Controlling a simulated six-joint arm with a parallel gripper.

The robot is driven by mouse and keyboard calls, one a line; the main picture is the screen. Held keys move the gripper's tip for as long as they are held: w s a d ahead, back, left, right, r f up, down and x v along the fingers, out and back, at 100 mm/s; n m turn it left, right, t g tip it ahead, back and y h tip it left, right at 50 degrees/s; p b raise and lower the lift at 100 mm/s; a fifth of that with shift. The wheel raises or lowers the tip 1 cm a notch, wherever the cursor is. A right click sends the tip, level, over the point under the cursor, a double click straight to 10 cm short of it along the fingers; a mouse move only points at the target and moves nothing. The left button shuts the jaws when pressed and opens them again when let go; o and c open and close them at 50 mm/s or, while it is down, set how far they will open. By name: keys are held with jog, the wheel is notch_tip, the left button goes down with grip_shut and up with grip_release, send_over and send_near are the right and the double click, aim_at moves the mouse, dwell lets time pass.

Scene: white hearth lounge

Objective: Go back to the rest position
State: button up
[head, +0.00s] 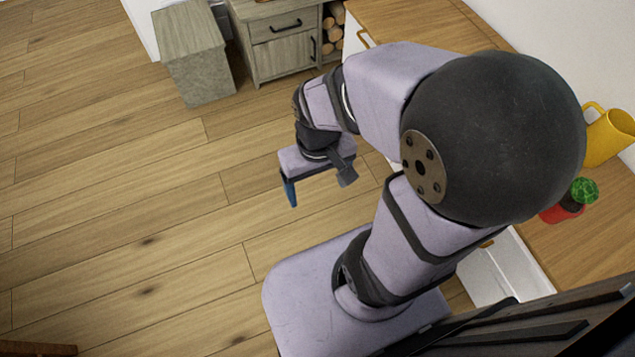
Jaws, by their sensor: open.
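My gripper (291,191) hangs over the bare wooden floor, left of the counter, with its blue fingertip pointing down. It is open, and I see nothing between its fingers. My arm is folded, with its large dark elbow joint close to the camera and hiding part of the counter.
A wooden counter (425,18) runs along the right. On it are a yellow jug (607,138) and a small green plant in a red pot (562,212). An open white drawer (497,272) juts out below. A grey cabinet (283,50) and a grey block (195,60) stand behind. The left floor is clear.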

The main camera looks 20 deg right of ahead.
notch_tip(320, 180, up, 40)
jog(key=p, duration=3.9)
jog(key=shift+f, duration=0.25)
